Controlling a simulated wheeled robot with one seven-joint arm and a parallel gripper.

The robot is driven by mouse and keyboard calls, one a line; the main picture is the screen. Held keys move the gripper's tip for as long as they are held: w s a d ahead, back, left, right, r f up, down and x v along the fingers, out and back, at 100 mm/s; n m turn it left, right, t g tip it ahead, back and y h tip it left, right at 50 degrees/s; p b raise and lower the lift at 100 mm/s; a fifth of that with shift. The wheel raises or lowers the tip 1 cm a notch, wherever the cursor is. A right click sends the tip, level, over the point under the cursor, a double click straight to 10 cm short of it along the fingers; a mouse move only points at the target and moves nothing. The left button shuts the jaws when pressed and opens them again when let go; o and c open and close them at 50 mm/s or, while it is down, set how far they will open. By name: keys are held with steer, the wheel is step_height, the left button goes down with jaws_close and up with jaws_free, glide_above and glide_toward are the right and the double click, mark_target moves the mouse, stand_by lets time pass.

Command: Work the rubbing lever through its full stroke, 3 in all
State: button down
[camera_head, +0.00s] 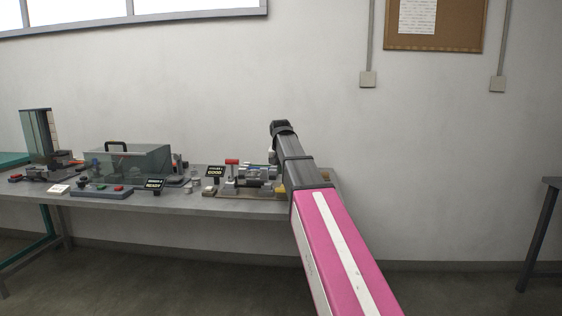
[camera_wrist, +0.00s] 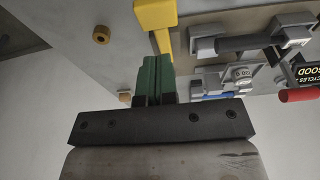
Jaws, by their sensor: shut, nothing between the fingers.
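A lever with a yellow grip (camera_wrist: 155,14) and a short yellow stem shows at the top of the wrist view. It looks like the rubbing lever. In the head view, yellow (camera_head: 281,190) shows at the right end of the rubbing device (camera_head: 256,175), beside my arm. My gripper (camera_wrist: 156,62) has green fingers, shut together and empty. Their tips lie close to the lever's stem; I cannot tell whether they touch it. In the head view my arm hides the gripper. A counter (camera_wrist: 241,73) sits on the device, its digits too small to read surely.
A red-topped post (camera_head: 232,162) stands at the device's left, and its red end (camera_wrist: 297,95) shows in the wrist view. A clear-covered box (camera_head: 128,162) and a READY sign (camera_head: 153,184) stand left on the bench (camera_head: 200,205).

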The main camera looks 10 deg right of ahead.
mark_target(281, 192)
steer(key=shift+s+f, duration=0.15)
steer(key=shift+f, duration=1.3)
steer(key=shift+s+f, duration=0.1)
steer(key=shift+f, duration=1.3)
steer(key=shift+s+a+f+t, duration=0.1)
steer(key=shift+s+f+t, duration=0.2)
steer(key=shift+s+f, duration=0.1)
steer(key=f+t, duration=0.1)
steer(key=s+f+t, duration=0.1)
steer(key=shift+a+f+h, duration=0.15)
steer(key=shift+f+h, duration=0.15)
steer(key=shift+f, duration=0.05)
steer(key=shift+f+t, duration=0.5)
steer(key=shift+f, duration=0.3)
steer(key=shift+w+f, duration=0.1)
steer(key=shift+f, duration=0.45)
